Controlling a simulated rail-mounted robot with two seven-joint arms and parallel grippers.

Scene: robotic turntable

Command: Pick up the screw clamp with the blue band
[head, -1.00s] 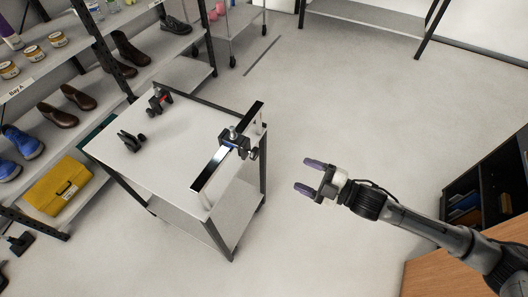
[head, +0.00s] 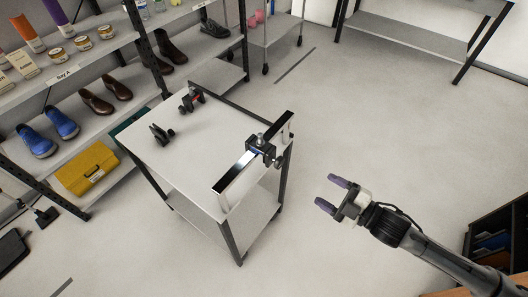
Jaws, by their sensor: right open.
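A dark screw clamp (head: 262,148) sits on a shiny metal rail (head: 234,171) along the right edge of a small white-topped cart (head: 193,157). A hint of blue shows at its base, but the band is too small to make out clearly. A second dark clamp with a red band (head: 192,99) stands at the cart's far left corner. A third dark clamp (head: 161,134) is near the left edge, with no band colour visible. My right gripper (head: 331,193) is open and empty, to the right of the cart and apart from the clamps. My left gripper is out of view.
Shelves at left hold shoes (head: 62,122), jars and a yellow case (head: 88,168). A dark cabinet (head: 500,240) stands at the right edge. A metal table (head: 415,22) is at the back. The floor right of the cart is clear.

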